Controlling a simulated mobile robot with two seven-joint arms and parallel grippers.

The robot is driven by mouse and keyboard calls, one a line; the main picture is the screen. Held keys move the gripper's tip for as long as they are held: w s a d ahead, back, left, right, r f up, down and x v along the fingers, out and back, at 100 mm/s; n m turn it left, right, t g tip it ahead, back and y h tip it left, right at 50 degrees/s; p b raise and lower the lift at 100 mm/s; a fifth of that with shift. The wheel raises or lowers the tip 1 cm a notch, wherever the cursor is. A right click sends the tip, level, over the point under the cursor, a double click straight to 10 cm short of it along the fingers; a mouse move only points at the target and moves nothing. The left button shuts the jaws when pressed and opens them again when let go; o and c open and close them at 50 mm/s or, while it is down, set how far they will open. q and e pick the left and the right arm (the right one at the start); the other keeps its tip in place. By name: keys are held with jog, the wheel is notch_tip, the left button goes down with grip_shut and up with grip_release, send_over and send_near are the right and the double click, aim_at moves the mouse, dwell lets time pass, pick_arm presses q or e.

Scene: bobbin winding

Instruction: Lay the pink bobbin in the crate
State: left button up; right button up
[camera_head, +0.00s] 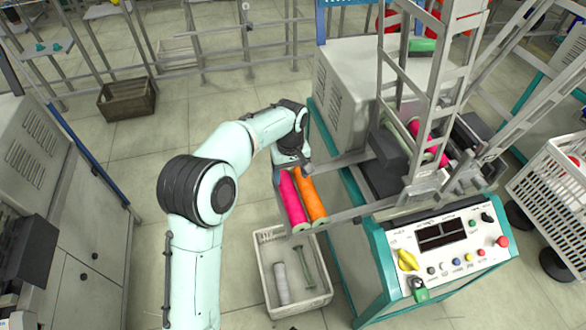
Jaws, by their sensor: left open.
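A pink bobbin (292,201) lies on the holder arms sticking out from the machine, side by side with an orange bobbin (314,195). My left gripper (291,168) is open at the far end of these two bobbins, above or around the pink one's end; I cannot tell whether it touches. The light crate (264,262) stands on the floor just below and in front of the bobbins. In it lie a pale grey bobbin (282,284) and a thin greenish empty bobbin (303,267). My right gripper is not in view.
The winding machine's control panel (442,247) stands right of the crate, with its metal frame (432,100) above. Another pink bobbin (428,142) sits inside the machine. A brown crate (127,99) is at the back left, a white crate (540,195) at the right.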

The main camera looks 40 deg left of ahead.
pick_arm(q)
notch_tip(320, 180, down, 2)
jog(key=shift+b, duration=0.65)
jog(key=b, duration=0.4)
send_over(291, 195)
notch_tip(291, 195, down, 4)
jog(key=shift+f, duration=0.1)
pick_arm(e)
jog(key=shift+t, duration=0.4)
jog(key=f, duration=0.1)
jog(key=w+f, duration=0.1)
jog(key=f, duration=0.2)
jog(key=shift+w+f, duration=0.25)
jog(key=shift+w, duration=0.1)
